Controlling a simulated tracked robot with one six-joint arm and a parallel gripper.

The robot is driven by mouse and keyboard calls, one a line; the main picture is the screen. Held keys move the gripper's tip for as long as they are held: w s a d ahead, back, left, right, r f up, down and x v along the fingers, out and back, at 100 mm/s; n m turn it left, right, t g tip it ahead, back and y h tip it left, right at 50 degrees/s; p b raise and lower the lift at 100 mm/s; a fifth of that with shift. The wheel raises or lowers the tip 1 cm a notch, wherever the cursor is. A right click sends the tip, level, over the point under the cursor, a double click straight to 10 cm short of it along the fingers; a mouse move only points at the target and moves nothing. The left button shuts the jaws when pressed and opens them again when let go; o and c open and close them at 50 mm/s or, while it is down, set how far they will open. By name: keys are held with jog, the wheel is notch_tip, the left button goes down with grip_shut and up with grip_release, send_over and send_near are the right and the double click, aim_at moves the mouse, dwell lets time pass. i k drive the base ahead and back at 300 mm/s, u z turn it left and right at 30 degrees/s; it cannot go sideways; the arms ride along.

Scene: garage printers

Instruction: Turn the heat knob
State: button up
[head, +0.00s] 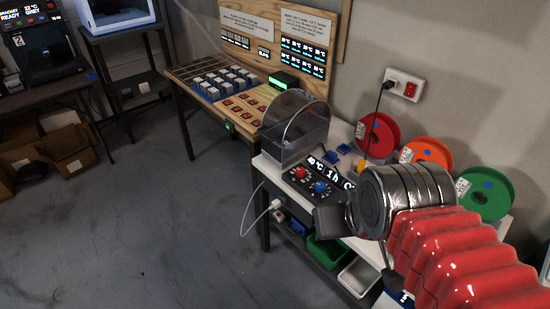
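A dryer with a clear curved cover (297,122) stands on the white table. On its sloped black front panel are a red knob (300,173) at the left and a blue knob (320,187) to its right. A display (331,170) above the knobs reads 40 °C and 1 h; the red knob sits below the temperature reading. No label naming the heat knob is readable. My arm comes in from the right. The dark end of my gripper (330,219) is just below and right of the blue knob, seemingly apart from both knobs. Its fingers cannot be made out. The panel's right end is hidden behind my wrist.
Red (379,136), orange (426,153) and green (484,192) spools lean along the wall. A white cable (246,212) hangs at the table's front. A green bin (327,252) sits below. A wooden bench (210,72) stands behind left.

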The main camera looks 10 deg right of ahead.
aim_at(300, 172)
jog(key=u, duration=0.55)
jog(key=i, duration=1.3)
jog(key=u, duration=0.4)
